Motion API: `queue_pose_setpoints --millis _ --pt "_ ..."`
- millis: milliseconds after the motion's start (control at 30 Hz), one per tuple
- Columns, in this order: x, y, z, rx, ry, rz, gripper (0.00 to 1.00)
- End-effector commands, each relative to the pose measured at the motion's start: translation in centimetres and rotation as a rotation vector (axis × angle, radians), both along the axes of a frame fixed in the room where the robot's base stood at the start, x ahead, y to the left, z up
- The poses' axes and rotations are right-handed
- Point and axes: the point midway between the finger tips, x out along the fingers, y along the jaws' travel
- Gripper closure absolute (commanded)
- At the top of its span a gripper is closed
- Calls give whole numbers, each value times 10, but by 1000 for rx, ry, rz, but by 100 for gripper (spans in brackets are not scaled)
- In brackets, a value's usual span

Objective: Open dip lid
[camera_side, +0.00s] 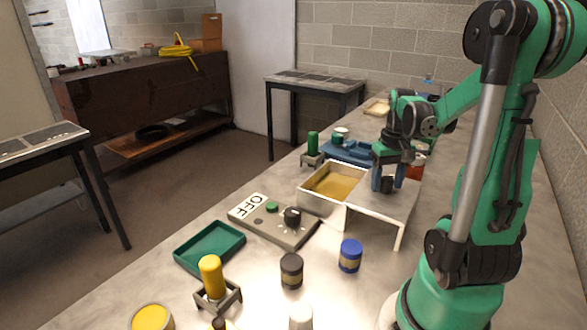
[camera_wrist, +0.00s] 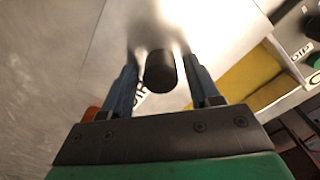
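The dip tank (camera_side: 312,200) is a pale open-topped box with yellow contents (camera_side: 333,185), which also show in the wrist view (camera_wrist: 243,80). A pale, shiny lid plate (camera_side: 372,208) lies beside the opening, toward my base, and leaves the yellow exposed. Its black knob (camera_side: 386,186) stands up between my fingers and shows in the wrist view (camera_wrist: 160,72). My gripper (camera_side: 387,184) is open, its two blue-grey fingers (camera_wrist: 163,88) on either side of the knob with a visible gap. A partly hidden printed label (camera_wrist: 140,99) shows below the knob.
A control box with an OFF sign (camera_side: 270,222) stands in front of the tank. A green tray (camera_side: 210,247), a yellow cylinder on a stand (camera_side: 211,277), a black jar (camera_side: 291,270) and a blue jar (camera_side: 350,255) stand nearer. A blue tray (camera_side: 350,152) lies behind the tank.

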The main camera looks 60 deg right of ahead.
Motion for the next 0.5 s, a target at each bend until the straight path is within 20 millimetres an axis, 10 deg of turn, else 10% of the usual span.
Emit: queue_pose_setpoints --millis 500 --pt "0 1 13 4 0 0 33"
